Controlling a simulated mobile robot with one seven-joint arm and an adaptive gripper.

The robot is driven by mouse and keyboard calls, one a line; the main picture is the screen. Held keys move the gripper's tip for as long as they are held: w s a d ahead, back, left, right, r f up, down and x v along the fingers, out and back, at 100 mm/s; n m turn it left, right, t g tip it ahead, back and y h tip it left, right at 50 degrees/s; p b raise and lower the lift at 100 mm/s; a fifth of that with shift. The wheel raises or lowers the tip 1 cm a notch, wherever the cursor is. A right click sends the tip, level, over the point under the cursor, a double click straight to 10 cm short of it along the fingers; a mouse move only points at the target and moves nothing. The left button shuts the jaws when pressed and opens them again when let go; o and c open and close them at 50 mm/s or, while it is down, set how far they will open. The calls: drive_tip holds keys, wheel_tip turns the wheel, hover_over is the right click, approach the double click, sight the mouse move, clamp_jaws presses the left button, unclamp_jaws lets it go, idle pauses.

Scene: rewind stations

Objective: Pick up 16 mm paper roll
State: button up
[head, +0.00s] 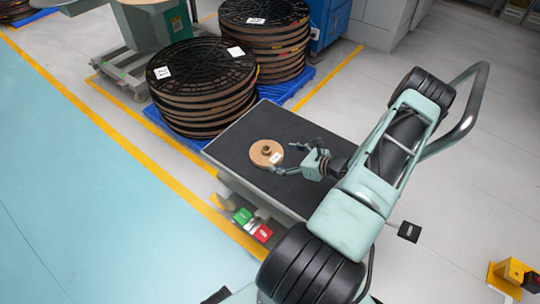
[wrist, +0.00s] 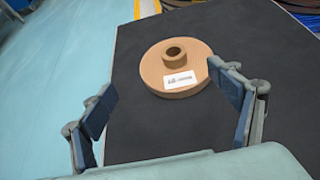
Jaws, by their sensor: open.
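The paper roll (head: 266,154) is a flat tan disc with a raised core at its middle and a white label. It lies flat on the dark top of a low table (head: 240,135). In the wrist view the roll (wrist: 156,77) sits just beyond my fingertips, with its label facing me. My gripper (head: 290,158) is open and empty, low over the table, to the right of the roll. In the wrist view my gripper (wrist: 162,82) shows its two fingers spread apart. The right fingertip is close to the roll's right edge; I cannot tell whether it touches.
Stacks of large black-topped reels (head: 200,85) stand on a blue pallet (head: 290,88) behind the table. The tabletop around the roll is clear.

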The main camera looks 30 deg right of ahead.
sight(264, 152)
drive_tip(key=b+x, duration=0.1)
drive_tip(key=x, duration=0.4)
drive_tip(key=b+x, duration=0.1)
drive_tip(key=x, duration=0.5)
drive_tip(key=shift+d+r+b, duration=0.1)
drive_tip(key=shift+d+b, duration=0.05)
drive_tip(key=shift+b, duration=0.25)
drive_tip(key=shift+c, duration=0.5)
